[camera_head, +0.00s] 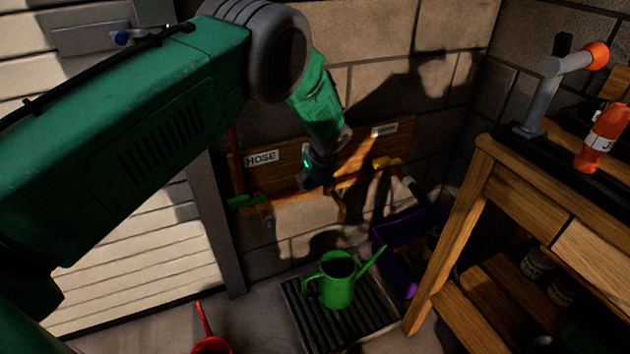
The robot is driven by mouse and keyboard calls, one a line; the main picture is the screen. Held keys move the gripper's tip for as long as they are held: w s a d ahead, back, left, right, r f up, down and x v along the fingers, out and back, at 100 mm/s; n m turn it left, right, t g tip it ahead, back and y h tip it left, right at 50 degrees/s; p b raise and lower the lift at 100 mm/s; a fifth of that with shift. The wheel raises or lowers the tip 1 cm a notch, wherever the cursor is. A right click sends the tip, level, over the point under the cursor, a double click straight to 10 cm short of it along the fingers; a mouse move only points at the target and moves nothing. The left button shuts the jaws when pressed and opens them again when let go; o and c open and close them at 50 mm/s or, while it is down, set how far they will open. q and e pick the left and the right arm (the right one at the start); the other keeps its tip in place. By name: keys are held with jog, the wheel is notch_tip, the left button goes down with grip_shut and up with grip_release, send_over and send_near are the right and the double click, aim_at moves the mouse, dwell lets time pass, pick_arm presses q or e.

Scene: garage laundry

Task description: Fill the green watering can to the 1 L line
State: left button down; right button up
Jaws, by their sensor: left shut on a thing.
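The green watering can (336,285) stands upright on a dark slatted grate (294,306) on the floor, its open top facing up and its spout to the right. Its 1 L line and any water in it cannot be made out. My left gripper (316,178) is at the wooden board (285,152) on the wall, above and a little left of the can. It is shut on a part of the pipework there, probably a tap handle, mostly hidden by the gripper. A brass-coloured pipe (290,198) runs below the board, with a downward spout (343,207) above the can. My right gripper is out of view.
A green handle (245,202) sits under the HOSE label and a yellow handle (386,163) at the right. A wooden workbench (480,172) blocks the right side. A red long-handled thing (211,345) lies front left.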

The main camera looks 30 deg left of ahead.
pick_arm(q)
jog(key=shift+w+a+r+m+p, duration=0.2)
jog(key=shift+m+p, duration=0.1)
jog(key=shift+p, duration=0.1)
jog(key=shift+f+m+p, duration=0.2)
jog(key=shift+m+p, duration=0.15)
jog(key=shift+m, duration=0.05)
jog(key=c, duration=0.7)
grip_release()
jog(key=shift+r, duration=0.1)
jog(key=v, duration=1.1)
jog(key=shift+s+r, duration=0.2)
jog(key=shift+r, duration=0.05)
